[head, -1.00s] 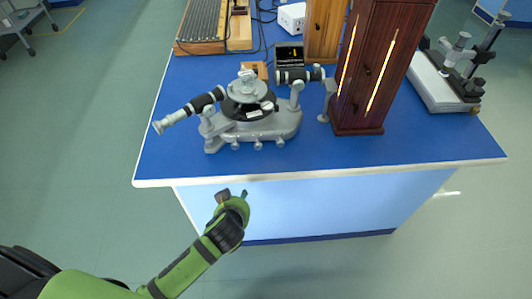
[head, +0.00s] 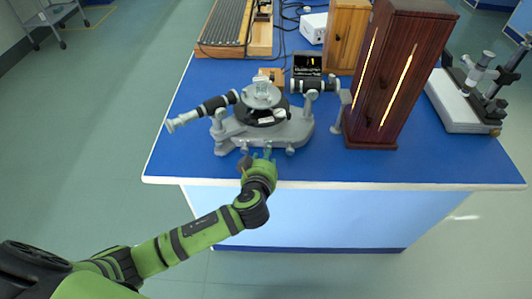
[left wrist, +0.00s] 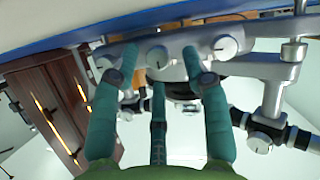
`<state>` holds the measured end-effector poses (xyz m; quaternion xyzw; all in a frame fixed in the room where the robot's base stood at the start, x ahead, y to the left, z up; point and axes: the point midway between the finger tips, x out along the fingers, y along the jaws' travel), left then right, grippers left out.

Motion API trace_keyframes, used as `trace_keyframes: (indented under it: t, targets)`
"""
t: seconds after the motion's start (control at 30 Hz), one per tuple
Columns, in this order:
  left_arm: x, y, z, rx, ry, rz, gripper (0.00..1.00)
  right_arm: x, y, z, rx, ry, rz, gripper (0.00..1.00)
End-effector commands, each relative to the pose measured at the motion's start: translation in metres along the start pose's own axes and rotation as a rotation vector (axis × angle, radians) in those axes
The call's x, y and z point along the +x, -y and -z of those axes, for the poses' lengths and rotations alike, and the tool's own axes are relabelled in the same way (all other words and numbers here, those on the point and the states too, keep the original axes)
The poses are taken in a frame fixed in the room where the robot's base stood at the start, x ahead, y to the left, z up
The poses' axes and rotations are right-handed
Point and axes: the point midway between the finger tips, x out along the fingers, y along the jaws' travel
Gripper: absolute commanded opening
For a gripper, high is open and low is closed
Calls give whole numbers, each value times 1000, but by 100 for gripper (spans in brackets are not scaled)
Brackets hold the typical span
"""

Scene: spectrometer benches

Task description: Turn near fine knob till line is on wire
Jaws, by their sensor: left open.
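The grey spectrometer (head: 262,130) stands on the blue bench, its telescope (head: 200,110) pointing to the front left. Several small round knobs line its near side. In the left wrist view, where the bench appears at the top, one pale knob (left wrist: 157,58) lies between my fingers and another (left wrist: 225,47) is just right of them. My left gripper (head: 257,158) is at this near side; its teal fingers (left wrist: 160,66) are spread and open around the middle knob without a visible grip. My right gripper is out of view.
A tall dark wooden cabinet (head: 395,80) with glowing slits stands right of the spectrometer. A lighter wooden box (head: 346,40) is behind it. Another instrument (head: 470,85) stands at the far right. The bench's front strip is clear.

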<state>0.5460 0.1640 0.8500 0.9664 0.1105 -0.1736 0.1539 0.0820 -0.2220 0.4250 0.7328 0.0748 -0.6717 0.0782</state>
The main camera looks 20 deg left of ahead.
Motion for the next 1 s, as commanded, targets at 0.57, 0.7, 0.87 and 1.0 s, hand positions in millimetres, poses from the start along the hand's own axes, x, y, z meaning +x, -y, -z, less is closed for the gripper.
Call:
trace_keyframes:
  t: [0.57, 0.7, 0.87, 1.0]
  targets:
    - [14, 0, 0, -1, 1, 0, 2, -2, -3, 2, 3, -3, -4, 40]
    - [14, 0, 0, -1, 0, 1, 0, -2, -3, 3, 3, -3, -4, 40]
    - [14, 0, 1, 4, -1, 4, 0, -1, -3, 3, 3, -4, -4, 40]
    - [14, 0, 0, 28, 0, 16, 0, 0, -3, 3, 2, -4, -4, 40]
